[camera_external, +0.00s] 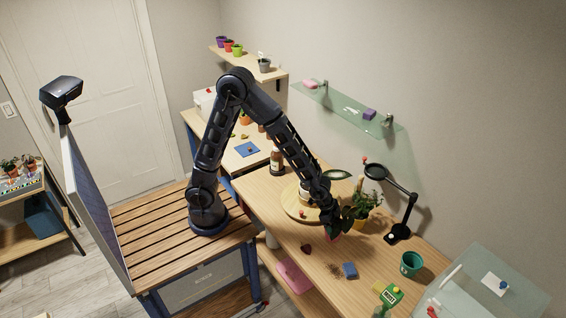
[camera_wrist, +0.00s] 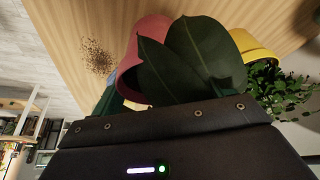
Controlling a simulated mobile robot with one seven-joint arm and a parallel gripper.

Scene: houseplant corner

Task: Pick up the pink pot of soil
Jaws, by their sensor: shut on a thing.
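The pink pot (camera_wrist: 151,34) shows in the wrist view with its rim toward me, partly behind large dark green leaves (camera_wrist: 195,60). In the external view only a small pink patch of the pot (camera_external: 332,237) shows just below my gripper (camera_external: 343,222). My gripper is at the pot, over the front edge area of the round board, and is shut on it. The leaves hide the fingertips and the exact place of contact, and the soil inside cannot be made out.
A yellow pot (camera_wrist: 254,46) with a leafy plant stands close to the right in the wrist view. The round wooden board (camera_external: 290,205) lies behind my gripper. Spilled soil (camera_external: 334,269), a blue block (camera_external: 350,270), a teal pot (camera_external: 411,264) and a black lamp (camera_external: 411,212) are nearby.

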